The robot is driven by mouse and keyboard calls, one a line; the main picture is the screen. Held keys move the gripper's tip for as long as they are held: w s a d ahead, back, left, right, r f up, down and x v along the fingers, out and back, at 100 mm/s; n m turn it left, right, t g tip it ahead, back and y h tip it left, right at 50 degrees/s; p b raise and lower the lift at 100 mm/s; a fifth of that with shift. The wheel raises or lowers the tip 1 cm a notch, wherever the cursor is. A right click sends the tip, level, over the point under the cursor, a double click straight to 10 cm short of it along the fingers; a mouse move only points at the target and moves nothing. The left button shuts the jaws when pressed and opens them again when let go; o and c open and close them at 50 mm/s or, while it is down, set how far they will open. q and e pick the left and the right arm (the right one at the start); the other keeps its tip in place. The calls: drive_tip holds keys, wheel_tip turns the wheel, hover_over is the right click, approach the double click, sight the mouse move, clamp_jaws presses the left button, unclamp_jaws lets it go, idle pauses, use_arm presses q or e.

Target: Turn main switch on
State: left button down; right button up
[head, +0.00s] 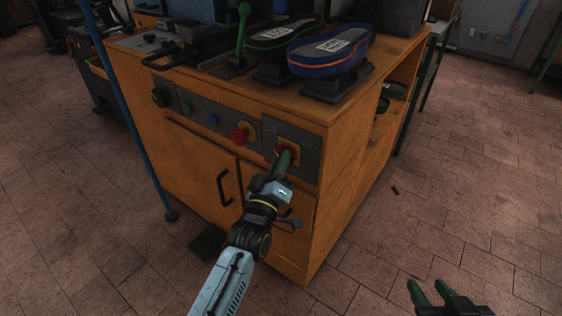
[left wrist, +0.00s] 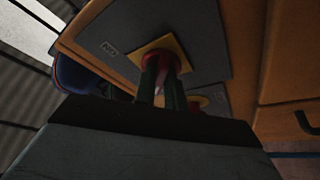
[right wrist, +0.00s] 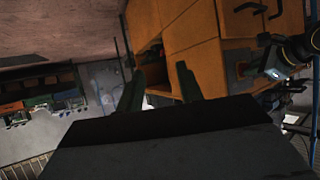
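The main switch (head: 291,147) is a red rotary switch on a yellow square plate, set in a grey panel at the right end of the cabinet's front. In the left wrist view the red switch (left wrist: 162,56) shows straight ahead, between and behind the fingers. My left gripper (head: 284,158) is at the switch, its green fingers close together on either side of the handle, which they mostly hide. The handle's exact angle cannot be told. My right gripper (right wrist: 158,85) is open and empty, low at the right, away from the cabinet; it shows in the head view (head: 432,290).
A second red knob on yellow (head: 242,133) sits left of the switch, with small buttons (head: 212,118) and a black knob (head: 160,97) further left. Insole-shaped pads (head: 330,50) and a green lever (head: 243,30) are on top.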

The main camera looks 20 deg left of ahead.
use_arm(q)
drive_tip(key=shift+m, duration=0.5)
use_arm(e)
drive_tip(key=shift+s+f, duration=0.1)
use_arm(q)
drive_tip(key=shift+w+a+m+g+h+p, duration=0.15)
drive_tip(key=shift+m+g+h+p, duration=0.6)
drive_tip(key=shift+m+h, duration=2.25)
drive_tip(key=shift+s+a+m+g+h+p, duration=0.15)
drive_tip(key=shift+m+g+h+p, duration=0.6)
drive_tip(key=shift+m, duration=4.45)
drive_tip(key=shift+w+a+m+g+h+p, duration=0.15)
drive_tip(key=shift+m+g+h+p, duration=1.1)
drive_tip(key=shift+m, duration=2.85)
use_arm(e)
drive_tip(key=s+d+f+g+h, duration=0.2)
drive_tip(key=s+d+f+g, duration=0.3)
drive_tip(key=s+f+g, duration=0.3)
drive_tip(key=shift+s+d+f+m+h+b, duration=0.35)
drive_tip(key=shift+s+f, duration=0.55)
drive_tip(key=shift+f, duration=0.35)
use_arm(q)
drive_tip(key=shift+t+h, duration=0.5)
drive_tip(key=shift+t, duration=0.15)
drive_tip(key=c, duration=1.5)
unclamp_jaws()
use_arm(e)
drive_tip(key=shift+g, duration=0.3)
use_arm(q)
drive_tip(key=shift+o, duration=0.2)
